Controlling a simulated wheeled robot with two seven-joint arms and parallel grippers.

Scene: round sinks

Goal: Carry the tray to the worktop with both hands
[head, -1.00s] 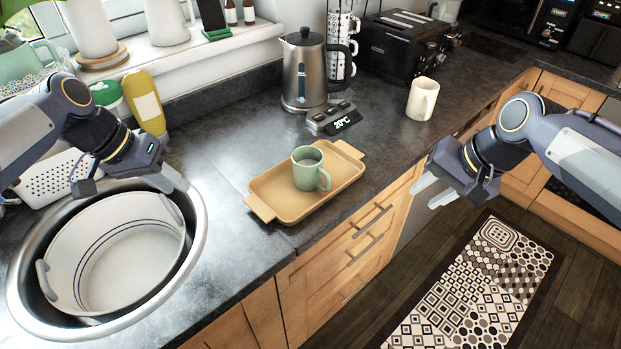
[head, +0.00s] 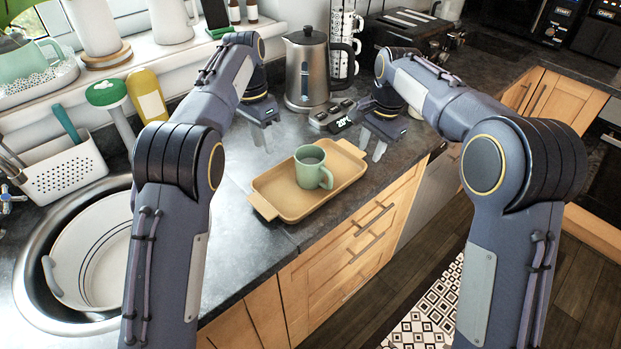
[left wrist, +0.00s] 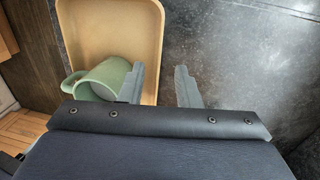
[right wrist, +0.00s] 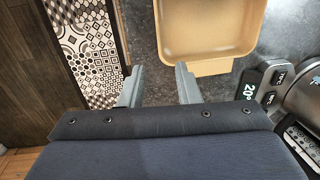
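The tan tray (head: 278,200) lies on the dark worktop (head: 232,215) near its front edge, with a handle at each end. A green mug (head: 312,172) stands upright on it. My left gripper (head: 266,140) is open and empty above the worktop, behind the tray's left part. The left wrist view shows its fingers (left wrist: 160,88) beside the tray (left wrist: 110,28), one overlapping the mug (left wrist: 98,80). My right gripper (head: 377,143) is open and empty near the tray's right end. The right wrist view shows its fingers (right wrist: 160,87) close to the tray (right wrist: 205,30).
A round sink with a white basin (head: 85,262) is at the left. A white caddy (head: 65,175), bottles and a toaster (head: 408,32) line the back.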

